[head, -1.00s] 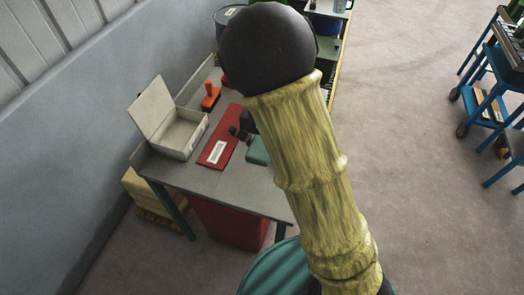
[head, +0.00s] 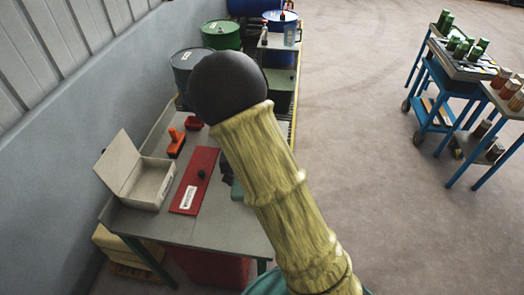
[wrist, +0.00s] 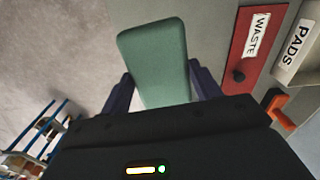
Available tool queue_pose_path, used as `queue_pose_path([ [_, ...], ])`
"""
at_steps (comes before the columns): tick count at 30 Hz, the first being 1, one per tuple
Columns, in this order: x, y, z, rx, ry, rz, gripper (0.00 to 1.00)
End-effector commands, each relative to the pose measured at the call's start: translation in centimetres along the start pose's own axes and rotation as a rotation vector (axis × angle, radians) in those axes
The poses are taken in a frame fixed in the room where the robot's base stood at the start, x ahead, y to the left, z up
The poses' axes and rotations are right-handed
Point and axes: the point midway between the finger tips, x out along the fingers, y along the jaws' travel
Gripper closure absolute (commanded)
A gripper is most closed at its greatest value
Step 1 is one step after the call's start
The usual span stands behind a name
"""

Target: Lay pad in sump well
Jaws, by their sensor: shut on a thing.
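A green pad (wrist: 155,62) is between the two dark fingers of my gripper (wrist: 160,88) in the wrist view. My gripper is shut on it, and the pad extends out past the fingertips. In the head view my arm hides most of the gripper; a small green edge of the pad (head: 237,190) shows beside the arm, over the right side of the table. I cannot make out the sump well in either view.
The grey table (head: 190,228) bears an open box (head: 148,190), labelled PADS in the wrist view (wrist: 300,45), a red WASTE panel (head: 194,180) with a black knob, and an orange-handled object (head: 175,143). Drums (head: 221,35) stand behind. Blue carts (head: 445,92) stand right, beyond clear floor.

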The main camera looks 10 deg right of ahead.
Motion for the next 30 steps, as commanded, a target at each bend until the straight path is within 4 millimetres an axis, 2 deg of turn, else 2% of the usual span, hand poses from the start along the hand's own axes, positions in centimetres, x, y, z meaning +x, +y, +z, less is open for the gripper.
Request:
queue_pose_path([
  [1,-0.7,1.3,-0.6,-0.016,-0.006,0.007,0.62],
  [6,0.9,4.7,-2.0,-0.108,-0.011,0.009,0.62],
  [13,2.8,8.5,-2.5,-0.211,-0.014,-0.017,0.62],
  [18,3.8,9.4,-2.5,-0.244,-0.009,-0.031,0.62],
  [30,4.0,9.4,-2.6,-0.247,-0.007,-0.031,0.62],
])
